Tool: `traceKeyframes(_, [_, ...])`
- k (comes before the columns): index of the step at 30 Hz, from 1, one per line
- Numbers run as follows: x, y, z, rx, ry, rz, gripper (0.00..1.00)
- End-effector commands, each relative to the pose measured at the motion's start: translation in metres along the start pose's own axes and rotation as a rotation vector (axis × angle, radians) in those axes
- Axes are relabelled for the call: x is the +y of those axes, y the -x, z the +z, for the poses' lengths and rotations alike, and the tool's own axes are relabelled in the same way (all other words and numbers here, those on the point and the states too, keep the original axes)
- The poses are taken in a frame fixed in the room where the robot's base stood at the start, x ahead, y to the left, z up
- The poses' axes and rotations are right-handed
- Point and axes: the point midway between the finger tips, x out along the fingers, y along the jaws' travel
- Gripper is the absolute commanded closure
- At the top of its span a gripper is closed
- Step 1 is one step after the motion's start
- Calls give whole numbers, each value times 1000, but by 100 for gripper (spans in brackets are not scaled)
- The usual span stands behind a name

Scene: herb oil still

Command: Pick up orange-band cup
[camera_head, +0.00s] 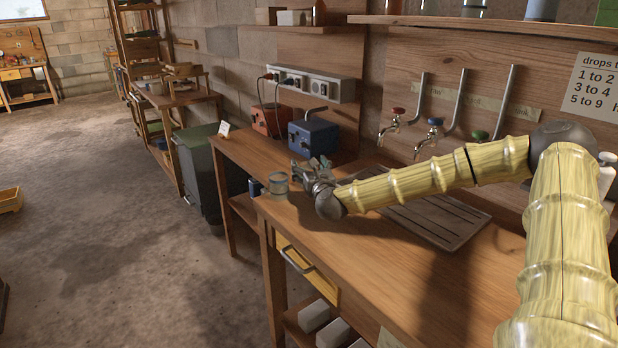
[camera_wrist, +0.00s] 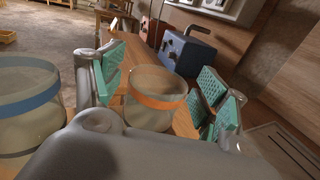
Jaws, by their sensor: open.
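The cup's lower part is hidden behind the gripper body. In the head view my gripper (camera_head: 312,173) is low over the bench's left end, and I cannot make out the orange band there.
A blue-band glass cup (camera_wrist: 28,105) stands close on the left in the wrist view. A slatted drain panel (camera_head: 435,218) lies under my arm, below several wall taps.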

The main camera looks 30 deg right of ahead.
Motion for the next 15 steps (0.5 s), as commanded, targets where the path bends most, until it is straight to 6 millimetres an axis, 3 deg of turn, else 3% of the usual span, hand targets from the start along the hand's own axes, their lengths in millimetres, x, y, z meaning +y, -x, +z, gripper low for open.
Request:
traceKeyframes(8, [0, -3, 0, 0, 0, 0, 26])
traceKeyframes(15, [0, -3, 0, -1, 0, 0, 66])
